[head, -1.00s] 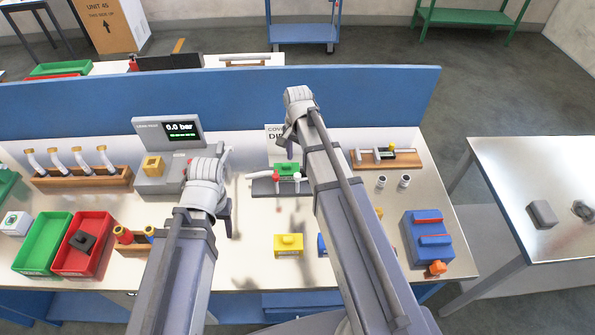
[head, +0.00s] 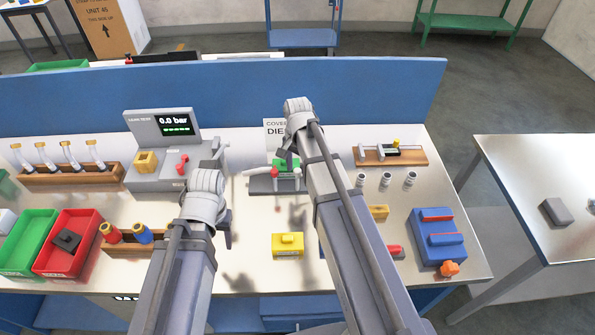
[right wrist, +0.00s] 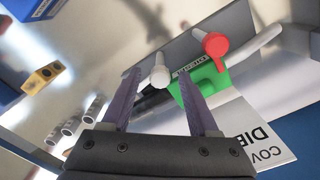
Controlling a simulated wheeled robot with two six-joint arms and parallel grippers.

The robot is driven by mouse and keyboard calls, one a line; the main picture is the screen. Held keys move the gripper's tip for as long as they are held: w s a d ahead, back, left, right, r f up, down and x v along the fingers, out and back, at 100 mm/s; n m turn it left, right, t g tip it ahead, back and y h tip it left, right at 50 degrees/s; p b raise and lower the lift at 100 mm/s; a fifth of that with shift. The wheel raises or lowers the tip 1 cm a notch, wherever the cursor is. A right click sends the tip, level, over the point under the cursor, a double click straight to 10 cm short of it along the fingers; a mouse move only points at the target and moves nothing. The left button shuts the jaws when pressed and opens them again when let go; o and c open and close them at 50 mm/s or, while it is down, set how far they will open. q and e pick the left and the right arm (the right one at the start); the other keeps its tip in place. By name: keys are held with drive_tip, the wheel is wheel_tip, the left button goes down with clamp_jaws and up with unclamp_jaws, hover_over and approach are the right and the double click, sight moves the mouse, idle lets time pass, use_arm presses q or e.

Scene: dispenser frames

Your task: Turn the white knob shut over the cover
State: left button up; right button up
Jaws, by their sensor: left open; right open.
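The white knob (right wrist: 160,72) shows in the right wrist view, its stem running down to a grey base. It also shows in the head view (head: 297,172). The green cover (right wrist: 208,82), with a label on its side, sits beside it, and a red knob (right wrist: 214,44) stands on the cover's other side. My right gripper (right wrist: 158,75) is open, its fingers on either side of the white knob in that view; I cannot tell if they touch it. The arm partly hides the fixture in the head view. My left gripper (head: 227,236) is open and empty over the table.
A yellow block (head: 288,244) lies in front of the fixture. A gauge box (head: 165,160) stands to the left, and green (head: 22,268) and red (head: 48,272) trays lie at front left. A blue box (head: 438,252) is at the right. A blue partition (head: 230,95) runs behind.

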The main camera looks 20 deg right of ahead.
drive_tip(key=shift+c, duration=0.4)
clamp_jaws()
idle(0.4)
drive_tip(key=n, duration=0.7)
drive_tip(key=shift+n, duration=0.4)
drive_tip(key=n, duration=0.4)
drive_tip(key=shift+n, duration=2)
